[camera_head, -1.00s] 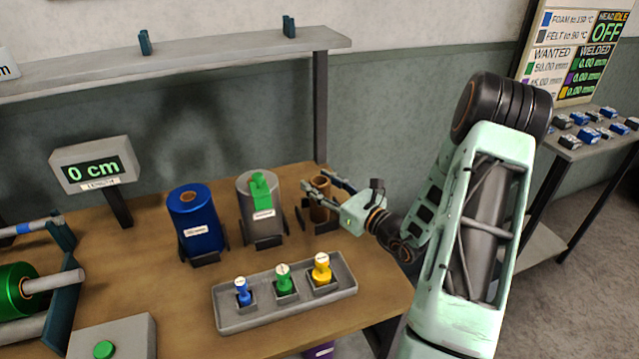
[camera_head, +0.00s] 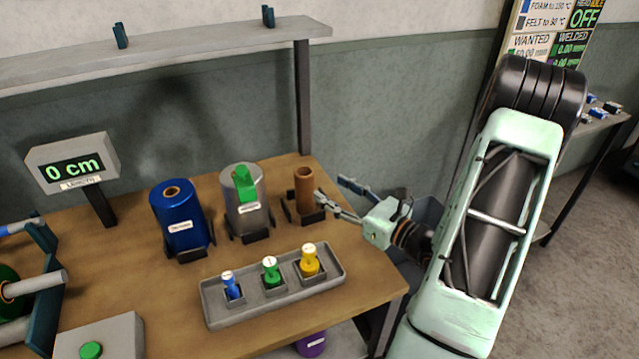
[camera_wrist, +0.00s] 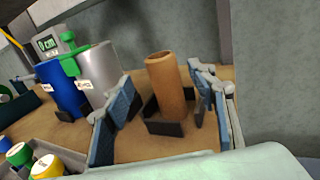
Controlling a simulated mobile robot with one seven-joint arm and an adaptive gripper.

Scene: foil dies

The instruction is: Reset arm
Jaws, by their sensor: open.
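My gripper (camera_head: 347,198) is open and empty near the right end of the wooden table (camera_head: 150,300). In the head view it is just right of a brown cardboard tube (camera_head: 304,188), which stands upright in a dark holder. In the wrist view the tube (camera_wrist: 168,85) shows between the two spread fingers, beyond them and apart from them as far as I can tell. My arm reaches in from the right of the head view.
A blue roll (camera_head: 180,225) and a silver roll (camera_head: 242,205) with a green piece on it stand left of the tube. A grey tray (camera_head: 215,312) holds blue, green and yellow dies in front. A shelf (camera_head: 200,48) with a post (camera_head: 303,100) is behind.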

